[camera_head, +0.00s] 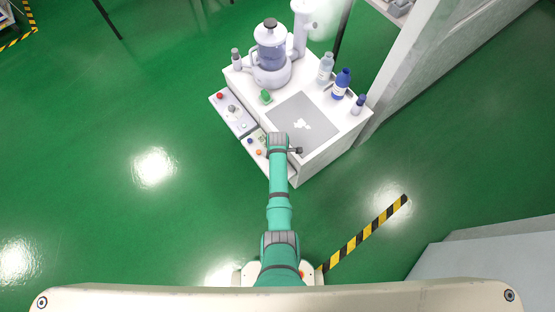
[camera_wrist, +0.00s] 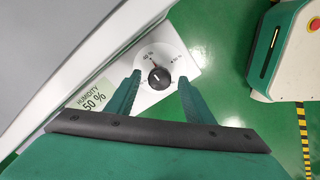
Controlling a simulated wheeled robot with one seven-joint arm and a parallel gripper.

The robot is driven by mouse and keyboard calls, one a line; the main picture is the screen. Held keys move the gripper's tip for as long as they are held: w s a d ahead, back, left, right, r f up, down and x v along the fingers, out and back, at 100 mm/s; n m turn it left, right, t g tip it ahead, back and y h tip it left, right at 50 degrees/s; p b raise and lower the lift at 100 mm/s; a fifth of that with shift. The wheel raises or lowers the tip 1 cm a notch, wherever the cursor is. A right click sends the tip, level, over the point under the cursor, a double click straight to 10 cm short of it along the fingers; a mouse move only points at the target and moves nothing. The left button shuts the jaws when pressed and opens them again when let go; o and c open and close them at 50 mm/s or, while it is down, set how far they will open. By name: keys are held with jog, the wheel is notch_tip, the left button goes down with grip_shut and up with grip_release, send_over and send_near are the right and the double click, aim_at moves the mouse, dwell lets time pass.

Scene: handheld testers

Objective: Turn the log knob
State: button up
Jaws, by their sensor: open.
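In the wrist view a round black knob (camera_wrist: 159,78) with a white pointer line sits on a white panel (camera_wrist: 190,60). My gripper (camera_wrist: 159,80) is open, with one green finger on each side of the knob in the picture. I see no contact, and the height above the panel is unclear. A display (camera_wrist: 93,97) reading "HUMIDITY 50 %" lies left of the knob. In the head view my arm hides this knob.
In the head view a white bench (camera_head: 325,161) carries a clear-walled vessel (camera_head: 271,50), a blue bottle (camera_head: 341,84), a pale bottle (camera_head: 326,68) and a grey plate (camera_head: 305,118). A control panel (camera_head: 226,101) with coloured buttons runs along its left side. Green floor left is clear.

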jog(key=c, duration=1)
jog(key=shift+c, duration=0.2)
jog(key=shift+m, duration=0.3)
jog(key=m, duration=0.3)
jog(key=shift+m, duration=0.4)
jog(key=m, duration=0.9)
jog(key=shift+d+m, duration=0.1)
jog(key=shift+m, duration=2.1)
